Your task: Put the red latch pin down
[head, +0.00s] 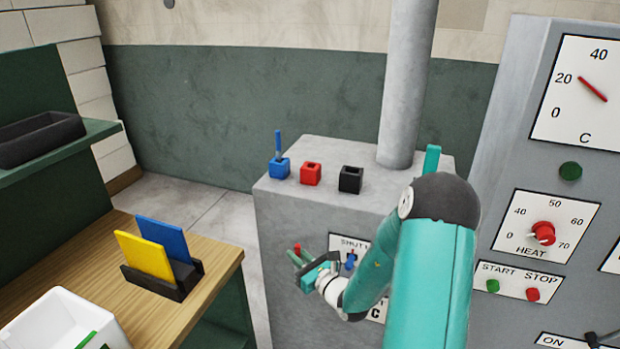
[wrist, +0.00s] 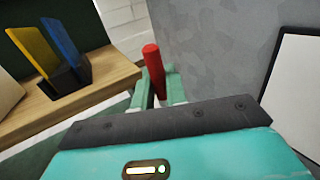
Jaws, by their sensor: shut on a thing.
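The red latch pin (wrist: 153,70) stands up between the two fingers of my gripper (wrist: 159,98) in the wrist view. My gripper is shut on it. In the head view my gripper (head: 307,262) is in front of the grey cabinet, with the pin's red top (head: 297,247) just showing. On the cabinet top stand a blue socket block (head: 279,168) with a blue pin upright in it, a red socket block (head: 311,174) with an empty hole, and a black socket block (head: 350,180), also without a pin.
A wooden bench (head: 207,297) at the left bears a black holder (head: 160,287) with yellow and blue cards and a white bin (head: 62,318). A grey column (head: 407,90) rises behind the sockets. A control panel with dials (head: 545,225) stands at the right.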

